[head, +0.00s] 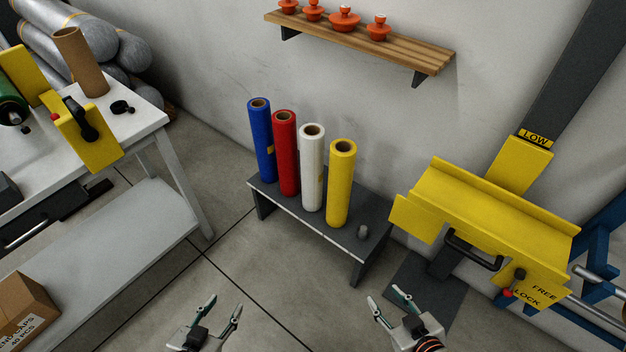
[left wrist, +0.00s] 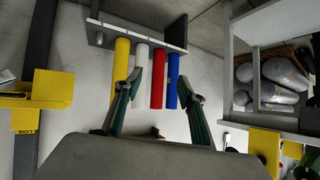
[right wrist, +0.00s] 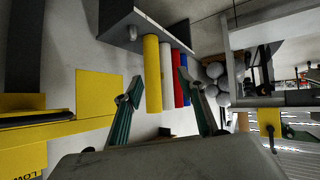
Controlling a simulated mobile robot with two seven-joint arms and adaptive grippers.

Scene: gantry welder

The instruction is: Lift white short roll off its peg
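The white roll (head: 311,168) stands upright on a low dark bench (head: 289,207), between the red roll (head: 285,153) and the yellow roll (head: 341,184). It looks about as tall as the others. It also shows in the left wrist view (left wrist: 141,95), partly behind a finger, and in the right wrist view (right wrist: 166,75). Any peg under it is hidden. My left gripper (head: 222,303) is open and empty, in front of the bench and apart from the rolls. My right gripper (head: 386,296) is open and empty, to the right of it, also apart from the rolls.
The blue roll (head: 261,140) stands at the bench's left end; a short grey peg (head: 362,231) is bare at the right. A yellow trough (head: 489,213) is at the right. A white workbench (head: 150,120) is at the left. A wooden shelf (head: 400,50) hangs above. Floor before the bench is clear.

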